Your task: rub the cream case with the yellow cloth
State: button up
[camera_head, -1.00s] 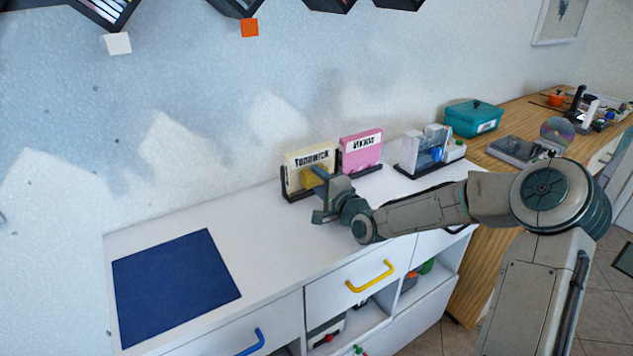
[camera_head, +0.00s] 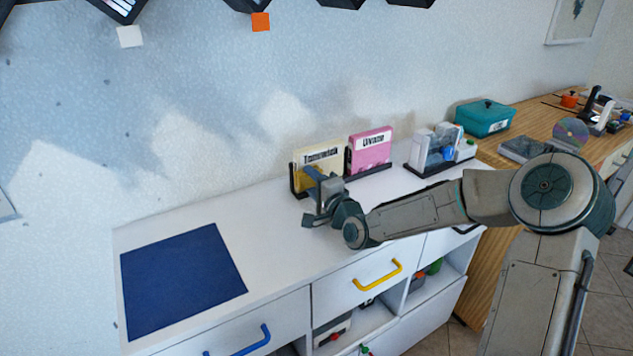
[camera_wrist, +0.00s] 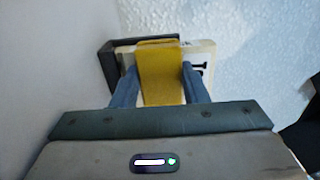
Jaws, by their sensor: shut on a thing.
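The cream case (camera_head: 328,157) stands upright in a black holder on the white counter, against the wall. Its front carries a dark-lettered label. My gripper (camera_head: 312,187) is in front of the case, toward its left part. In the wrist view my gripper (camera_wrist: 160,88) is shut on the yellow cloth (camera_wrist: 161,75), with a blue-grey finger on each side. The cloth lies over part of the face of the cream case (camera_wrist: 207,52) and looks to be against it, though exact contact is hard to tell. The cloth and fingers hide part of the case.
A pink case (camera_head: 369,152) stands in a holder just right of the cream one. Farther right are a clear case stand (camera_head: 438,146) and a teal box (camera_head: 485,117). A blue mat (camera_head: 183,280) lies on the counter at left. The counter between mat and holder is clear.

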jog(key=shift+s+d, duration=0.15)
jog(key=shift+s, duration=0.25)
jog(key=shift+s+d+p, duration=0.4)
jog(key=shift+s+d, duration=0.55)
jog(key=shift+d, duration=0.15)
jog(key=shift+v, duration=1.05)
jog(key=shift+s, duration=0.15)
jog(key=shift+p+v, duration=0.65)
jog(key=shift+v, duration=0.75)
jog(key=shift+f, duration=0.1)
